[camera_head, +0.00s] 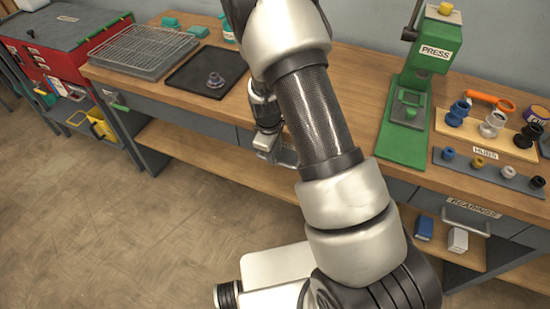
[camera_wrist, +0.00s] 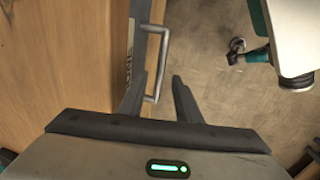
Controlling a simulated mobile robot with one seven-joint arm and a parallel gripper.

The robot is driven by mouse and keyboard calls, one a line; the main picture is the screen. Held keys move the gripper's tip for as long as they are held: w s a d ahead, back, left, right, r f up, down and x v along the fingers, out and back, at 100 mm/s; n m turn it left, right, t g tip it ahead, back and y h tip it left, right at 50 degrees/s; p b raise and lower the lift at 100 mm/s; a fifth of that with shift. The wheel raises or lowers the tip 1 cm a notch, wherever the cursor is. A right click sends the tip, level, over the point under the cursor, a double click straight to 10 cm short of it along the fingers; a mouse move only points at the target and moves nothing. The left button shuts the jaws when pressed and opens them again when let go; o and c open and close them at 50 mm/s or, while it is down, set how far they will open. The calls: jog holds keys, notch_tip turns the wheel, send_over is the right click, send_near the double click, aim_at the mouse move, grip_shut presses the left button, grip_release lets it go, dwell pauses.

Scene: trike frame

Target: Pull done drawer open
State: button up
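The done drawer's grey front (camera_wrist: 140,12) is in the wrist view, just below the wooden bench top, with part of a label ending in "ONE". Its metal bar handle (camera_wrist: 163,62) sticks out from the front. My gripper (camera_wrist: 158,90) is open, one finger on each side of the near end of the handle. I cannot tell whether either finger touches it. The drawer looks flush with the bench. In the head view my gripper (camera_head: 270,146) is at the bench's front edge, and my arm hides much of the drawer.
The bench top (camera_head: 180,100) carries a black tray (camera_head: 190,82) with a grey part, a wire rack (camera_head: 135,52) and a green press (camera_head: 405,125). A bearings drawer handle (camera_head: 466,218) juts out at right. A red toolbox (camera_head: 50,50) stands at left. The floor in front is clear.

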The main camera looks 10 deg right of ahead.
jog(key=shift+w+d+f, duration=0.1)
jog(key=shift+w+f, duration=0.1)
jog(key=shift+f, duration=0.85)
jog(key=shift+w+d+f, duration=0.1)
jog(key=shift+w+f, duration=0.05)
jog(key=shift+f, duration=0.85)
grip_shut()
